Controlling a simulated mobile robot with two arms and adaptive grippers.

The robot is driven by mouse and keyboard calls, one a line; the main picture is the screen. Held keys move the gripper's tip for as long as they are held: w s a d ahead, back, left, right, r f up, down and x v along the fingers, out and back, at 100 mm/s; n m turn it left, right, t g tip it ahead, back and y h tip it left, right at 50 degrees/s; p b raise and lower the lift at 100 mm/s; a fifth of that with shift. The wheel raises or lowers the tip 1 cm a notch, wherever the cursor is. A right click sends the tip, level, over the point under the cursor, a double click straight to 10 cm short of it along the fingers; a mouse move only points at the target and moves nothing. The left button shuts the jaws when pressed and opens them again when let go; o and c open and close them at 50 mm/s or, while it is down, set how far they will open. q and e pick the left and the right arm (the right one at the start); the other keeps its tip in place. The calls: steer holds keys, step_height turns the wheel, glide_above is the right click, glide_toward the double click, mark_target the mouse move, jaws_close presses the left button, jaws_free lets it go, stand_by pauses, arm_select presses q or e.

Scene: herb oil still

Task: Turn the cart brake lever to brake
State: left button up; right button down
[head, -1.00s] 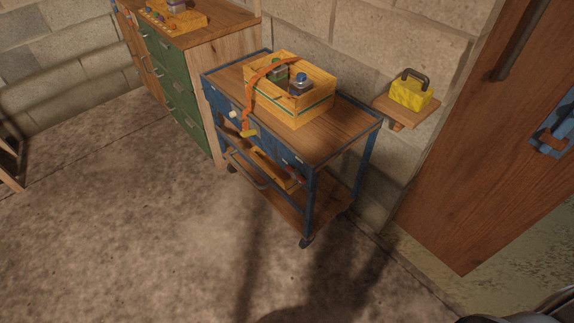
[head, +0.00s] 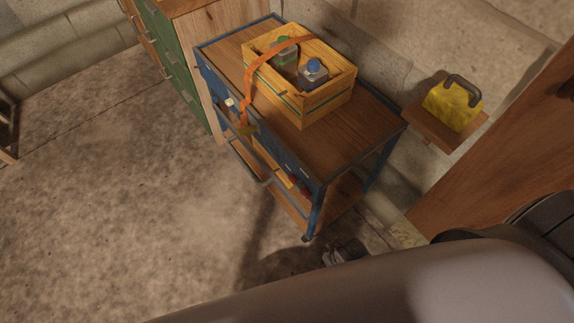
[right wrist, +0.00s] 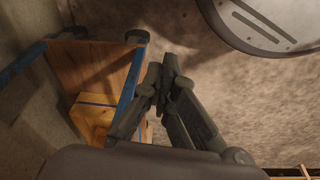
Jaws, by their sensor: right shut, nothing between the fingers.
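The blue cart (head: 320,205) with a wooden top stands against the wall. A small red part (head: 293,182) with yellow beside it sits on the cart's front side near its right corner; it may be the brake lever, but it is too small to tell its setting. My right gripper (head: 343,252) is low, in front of the cart's near right leg and apart from the red part. In the right wrist view the right gripper (right wrist: 167,72) is shut and empty, with the cart's lower shelf (right wrist: 100,62) and wheels beside it. My left gripper is not in view.
A wooden crate (head: 290,98) with bottles and an orange strap stands on the cart. A yellow handled block (head: 453,103) rests on a wall shelf (head: 425,127). A green-fronted cabinet (head: 175,55) stands left of the cart. The floor in front is clear.

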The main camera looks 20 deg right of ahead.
steer(key=w+a+r+t, duration=0.15)
steer(key=w+r, duration=0.25)
steer(key=r, duration=0.5)
steer(key=w+a+r+g, duration=0.1)
steer(key=w+a+r, duration=0.15)
steer(key=r, duration=0.55)
steer(key=w+a+r+y, duration=0.2)
steer(key=w+a+r, duration=0.1)
steer(key=r, duration=0.4)
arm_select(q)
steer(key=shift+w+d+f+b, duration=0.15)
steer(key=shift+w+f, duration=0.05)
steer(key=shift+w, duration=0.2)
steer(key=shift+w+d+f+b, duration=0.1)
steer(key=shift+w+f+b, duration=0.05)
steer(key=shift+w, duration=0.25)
arm_select(e)
step_height(320, 180, up, 8)
steer(key=n+g+h, duration=0.2)
steer(key=g, duration=0.1)
glide_above(289, 176)
steer(key=s, duration=0.1)
steer(key=shift+s+a, duration=0.1)
steer(key=shift+a, duration=0.05)
arm_select(q)
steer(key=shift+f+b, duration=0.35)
steer(key=shift+b, duration=0.05)
arm_select(e)
step_height(289, 176, down, 14)
steer(key=shift+r, duration=0.1)
